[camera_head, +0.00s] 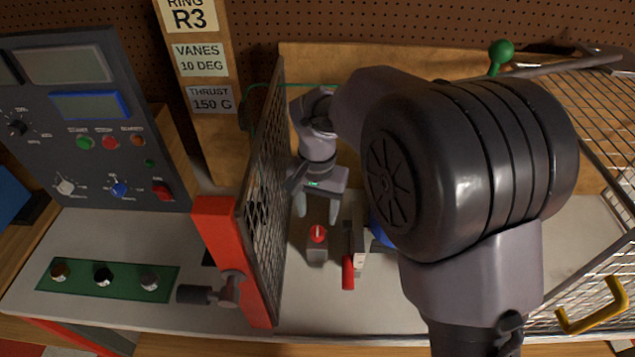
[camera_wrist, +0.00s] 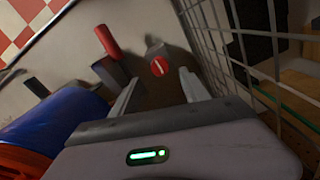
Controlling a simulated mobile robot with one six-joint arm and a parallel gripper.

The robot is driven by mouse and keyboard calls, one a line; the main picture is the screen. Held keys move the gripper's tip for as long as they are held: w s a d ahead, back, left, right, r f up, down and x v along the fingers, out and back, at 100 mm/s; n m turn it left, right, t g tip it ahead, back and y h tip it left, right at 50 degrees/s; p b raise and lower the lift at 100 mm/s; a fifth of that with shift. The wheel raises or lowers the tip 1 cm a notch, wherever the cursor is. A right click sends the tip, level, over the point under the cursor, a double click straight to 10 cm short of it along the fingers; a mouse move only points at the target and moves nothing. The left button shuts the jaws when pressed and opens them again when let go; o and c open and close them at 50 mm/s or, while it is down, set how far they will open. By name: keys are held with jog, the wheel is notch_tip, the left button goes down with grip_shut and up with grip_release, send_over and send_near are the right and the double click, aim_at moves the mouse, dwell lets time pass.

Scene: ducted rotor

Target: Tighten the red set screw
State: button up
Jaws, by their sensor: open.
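The red set screw (camera_head: 318,233) is a small red head with a pale slot, on top of a small grey block (camera_head: 317,253) on the bench. In the wrist view the screw (camera_wrist: 159,67) shows its slot just beyond the fingertips, nearer the right finger. My gripper (camera_head: 318,220) is open and points down above the screw, with its two fingers apart. In the wrist view my gripper (camera_wrist: 160,78) holds nothing between its fingers. I cannot tell whether either finger touches the screw or block.
A red-handled clamp (camera_head: 348,272) stands just right of the block. A blue rounded part (camera_head: 382,232) is partly hidden behind my arm. A mesh guard on a red frame (camera_head: 232,260) rises close on the left. A wire cage (camera_head: 600,130) stands at right.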

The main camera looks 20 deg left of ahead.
notch_tip(320, 180, up, 10)
jog(key=p, duration=0.2)
jog(key=shift+r, duration=0.15)
jog(key=s+d+r+m+t+y+b, duration=0.1)
jog(key=s+d+r+t+b, duration=0.15)
jog(key=s+d, duration=0.45)
jog(key=s+d+r+m+t+y+b, duration=0.1)
jog(key=s+d+m+b, duration=0.2)
jog(key=d, duration=0.8)
jog(key=s+d+f+t+b, duration=0.2)
jog(key=s+d+f, duration=0.3)
jog(key=s, duration=0.3)
jog(key=shift+b, duration=0.75)
